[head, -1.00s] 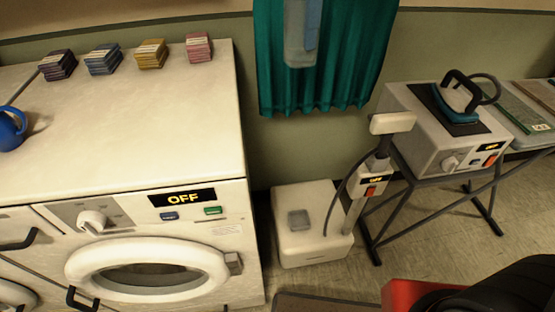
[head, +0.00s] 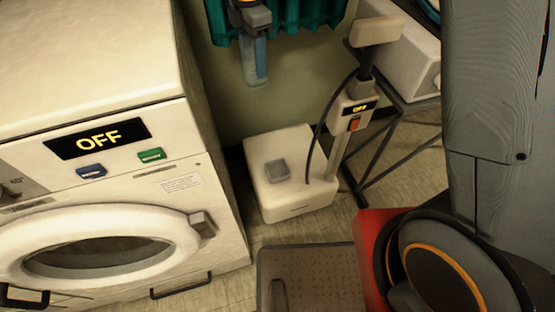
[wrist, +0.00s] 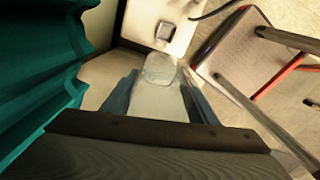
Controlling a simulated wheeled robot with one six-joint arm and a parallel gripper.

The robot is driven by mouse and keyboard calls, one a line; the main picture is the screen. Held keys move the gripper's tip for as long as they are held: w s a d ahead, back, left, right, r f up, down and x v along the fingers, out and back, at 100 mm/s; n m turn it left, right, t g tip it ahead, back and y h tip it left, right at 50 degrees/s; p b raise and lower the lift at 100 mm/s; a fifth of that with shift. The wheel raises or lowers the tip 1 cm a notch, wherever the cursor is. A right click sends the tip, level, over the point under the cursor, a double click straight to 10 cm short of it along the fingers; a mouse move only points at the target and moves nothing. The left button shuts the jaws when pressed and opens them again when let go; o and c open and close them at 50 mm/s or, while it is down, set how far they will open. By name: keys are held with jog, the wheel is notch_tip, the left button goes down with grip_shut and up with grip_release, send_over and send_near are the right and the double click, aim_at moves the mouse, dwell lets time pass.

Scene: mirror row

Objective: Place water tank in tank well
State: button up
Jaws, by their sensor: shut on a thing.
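The water tank (head: 255,62) is a pale, translucent bluish container. It hangs upright from my gripper (head: 252,18) in front of the teal curtain, at the top of the head view. In the wrist view the tank (wrist: 158,97) lies between the two fingers of my gripper (wrist: 158,100), which is shut on it. The tank well (head: 277,170) looks like a small grey square on top of the white steamer base. The well (wrist: 165,31) also shows near the top of the wrist view, beyond the tank's far end. The tank is apart from the base.
The white steamer base (head: 290,195) stands on the floor with a post, hose and OFF display (head: 360,108) on its right. A washing machine (head: 110,130) fills the left. The teal curtain (head: 302,25) hangs behind. A dark-legged stand (head: 390,135) is at the right.

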jog(key=shift+m, duration=0.5)
jog(key=shift+w+d+f+b, duration=0.1)
jog(key=shift+d+f+b, duration=1.85)
jog(key=shift+f, duration=6.45)
jog(key=shift+s+f+b, duration=0.1)
jog(key=shift+f+b, duration=3.6)
jog(key=shift+f, duration=4.65)
jog(key=shift+w+d+f+b, duration=0.1)
jog(key=shift+d+f+b, duration=1.85)
jog(key=shift+f, duration=6.45)
jog(key=shift+a+f+b, duration=0.2)
jog(key=shift+a+b, duration=0.75)
jog(key=o, duration=1.1)
jog(key=shift+r, duration=0.1)
